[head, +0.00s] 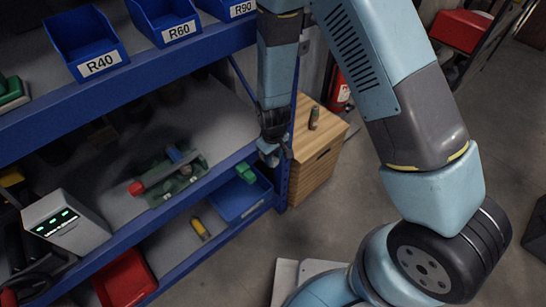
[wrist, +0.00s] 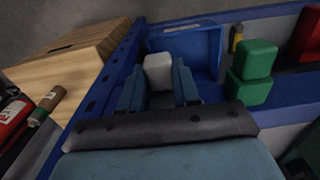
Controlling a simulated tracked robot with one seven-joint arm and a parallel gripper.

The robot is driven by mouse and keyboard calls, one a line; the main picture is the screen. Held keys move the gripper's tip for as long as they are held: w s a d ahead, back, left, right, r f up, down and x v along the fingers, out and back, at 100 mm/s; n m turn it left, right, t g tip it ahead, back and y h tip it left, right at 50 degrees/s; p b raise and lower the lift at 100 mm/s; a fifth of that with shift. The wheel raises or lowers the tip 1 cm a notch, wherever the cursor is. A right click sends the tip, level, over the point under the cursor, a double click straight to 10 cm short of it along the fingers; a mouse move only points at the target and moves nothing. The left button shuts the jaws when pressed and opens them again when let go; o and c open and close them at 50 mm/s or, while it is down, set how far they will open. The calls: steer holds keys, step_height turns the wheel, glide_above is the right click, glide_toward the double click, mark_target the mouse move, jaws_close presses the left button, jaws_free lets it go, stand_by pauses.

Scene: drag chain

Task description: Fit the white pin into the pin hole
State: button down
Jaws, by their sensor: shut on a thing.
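My gripper (head: 270,155) hangs at the right end of the shelf, above and beside the blue bin on the lower shelf. In the wrist view my gripper (wrist: 158,85) is shut on a pale block-like piece, the white pin (wrist: 158,70), whose rounded end shows between the two blue fingers. In the head view the pin is too small or too hidden to make out. A green fixture (head: 184,184) with red and blue parts lies on the middle shelf, left of my gripper. I cannot make out the pin hole in either view.
A wooden box (head: 318,155) with a dark bottle (head: 314,118) stands right of the blue rack post (head: 283,187). Blue labelled bins (head: 84,45) line the upper shelf. A grey device (head: 66,222) stands at left.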

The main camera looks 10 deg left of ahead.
steer(key=shift+s+d, duration=0.2)
steer(key=shift+d, duration=0.05)
steer(key=shift+s+d, duration=0.2)
steer(key=shift+s+d, duration=1)
steer(key=shift+d, duration=0.2)
stand_by(0.4)
steer(key=shift+s+d, duration=1.55)
steer(key=shift+d, duration=0.25)
steer(key=c, duration=1.4)
jaws_free()
jaws_close()
